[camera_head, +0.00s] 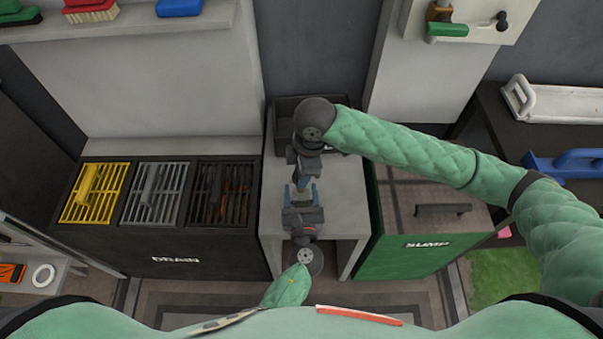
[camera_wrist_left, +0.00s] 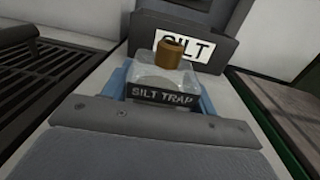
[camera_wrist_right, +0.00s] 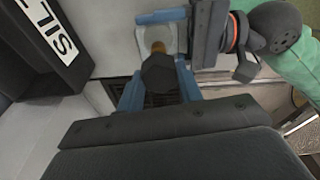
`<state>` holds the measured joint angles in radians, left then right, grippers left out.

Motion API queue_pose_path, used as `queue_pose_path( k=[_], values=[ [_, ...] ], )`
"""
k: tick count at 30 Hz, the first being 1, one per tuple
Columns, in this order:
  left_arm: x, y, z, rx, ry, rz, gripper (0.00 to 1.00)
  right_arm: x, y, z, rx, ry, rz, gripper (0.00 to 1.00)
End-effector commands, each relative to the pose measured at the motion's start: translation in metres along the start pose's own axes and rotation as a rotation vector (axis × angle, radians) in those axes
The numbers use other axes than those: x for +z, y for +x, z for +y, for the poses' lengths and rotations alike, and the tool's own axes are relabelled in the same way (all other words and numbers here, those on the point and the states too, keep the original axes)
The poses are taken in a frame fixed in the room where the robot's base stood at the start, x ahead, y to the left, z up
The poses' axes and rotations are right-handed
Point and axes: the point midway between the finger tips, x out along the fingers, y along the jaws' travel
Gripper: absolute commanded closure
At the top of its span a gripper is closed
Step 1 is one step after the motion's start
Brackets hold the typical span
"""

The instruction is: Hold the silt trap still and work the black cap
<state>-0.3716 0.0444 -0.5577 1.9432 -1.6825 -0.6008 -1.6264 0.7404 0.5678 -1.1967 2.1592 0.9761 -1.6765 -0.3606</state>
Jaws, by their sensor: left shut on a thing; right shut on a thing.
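The silt trap (camera_wrist_left: 172,96) is a small clear box with a black "SILT TRAP" band and a brown neck (camera_wrist_left: 172,48) on top. It stands upright between the blue fingers of my left gripper (camera_wrist_left: 163,88), which is shut on it. The neck looks bare in the left wrist view. The black cap (camera_wrist_right: 158,74) is six-sided and sits between the blue fingers of my right gripper (camera_wrist_right: 157,84), shut on it. In the right wrist view the brown neck shows just beyond the cap. In the head view my arms mostly hide both.
Behind the trap stands a black bin labelled SILT (camera_wrist_left: 188,45) on the grey stand (camera_head: 345,195). To the left is the DRAIN unit (camera_head: 170,262) with yellow, grey and dark grates. To the right is the green SUMP box (camera_head: 405,262) with a handled lid.

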Motion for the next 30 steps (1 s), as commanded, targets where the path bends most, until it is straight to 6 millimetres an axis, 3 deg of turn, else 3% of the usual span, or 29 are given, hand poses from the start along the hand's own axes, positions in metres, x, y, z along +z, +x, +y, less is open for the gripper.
queue_pose_path(
  k=[19,28,29,30],
  values=[
    [-0.001,0.0,0.0,0.0,0.001,0.001,0.83,-0.005,-0.031,0.0,0.0,0.0,0.001,0.92],
    [-0.001,0.0,0.0,0.0,0.001,0.001,0.83,-0.005,-0.035,0.0,0.0,0.0,0.0,0.92],
    [-0.001,0.0,0.0,0.0,0.001,0.001,0.4,-0.005,-0.035,0.0,0.0,0.0,0.0,0.92],
    [-0.001,0.0,0.0,0.0,0.001,0.001,0.32,-0.005,-0.034,0.0,0.0,0.0,0.0,0.92]
  ],
)
